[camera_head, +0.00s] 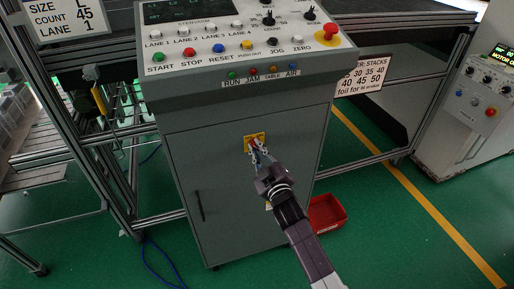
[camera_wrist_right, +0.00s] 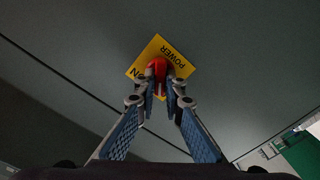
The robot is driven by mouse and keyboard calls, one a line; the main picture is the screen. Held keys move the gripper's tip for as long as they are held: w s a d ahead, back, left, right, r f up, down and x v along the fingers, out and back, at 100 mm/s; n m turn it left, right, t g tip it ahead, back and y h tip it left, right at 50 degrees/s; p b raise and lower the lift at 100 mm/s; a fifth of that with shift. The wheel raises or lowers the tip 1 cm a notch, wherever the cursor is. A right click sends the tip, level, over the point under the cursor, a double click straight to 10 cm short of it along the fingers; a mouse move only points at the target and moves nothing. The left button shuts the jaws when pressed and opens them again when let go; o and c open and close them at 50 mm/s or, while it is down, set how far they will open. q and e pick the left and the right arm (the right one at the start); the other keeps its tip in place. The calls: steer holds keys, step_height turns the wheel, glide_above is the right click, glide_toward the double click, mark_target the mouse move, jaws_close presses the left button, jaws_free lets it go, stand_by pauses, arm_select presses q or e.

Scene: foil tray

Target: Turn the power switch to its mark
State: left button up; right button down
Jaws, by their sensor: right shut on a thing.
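The power switch is a red knob (camera_wrist_right: 157,67) on a yellow plate (camera_head: 256,137) on the front of the grey cabinet, below the control panel. In the right wrist view the yellow plate (camera_wrist_right: 174,52) carries the word POWER and part of another word at its left corner. My right gripper (camera_head: 255,150) reaches up to the switch from below. In the right wrist view its fingertips (camera_wrist_right: 158,80) are shut on the red knob, one on each side. The fingers hide part of the plate, and I cannot read the knob's angle against a mark. My left gripper is not in view.
The sloped control panel (camera_head: 240,65) with buttons and a red mushroom button (camera_head: 328,30) overhangs above. A cabinet handle (camera_head: 199,206) is at the left of the door. A red bin (camera_head: 327,214) sits on the floor to the right.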

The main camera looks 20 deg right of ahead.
steer(key=shift+f+n, duration=0.1)
steer(key=shift+n, duration=0.6)
steer(key=c, duration=2)
jaws_free()
steer(key=s, duration=1.2)
steer(key=shift+d, duration=0.2)
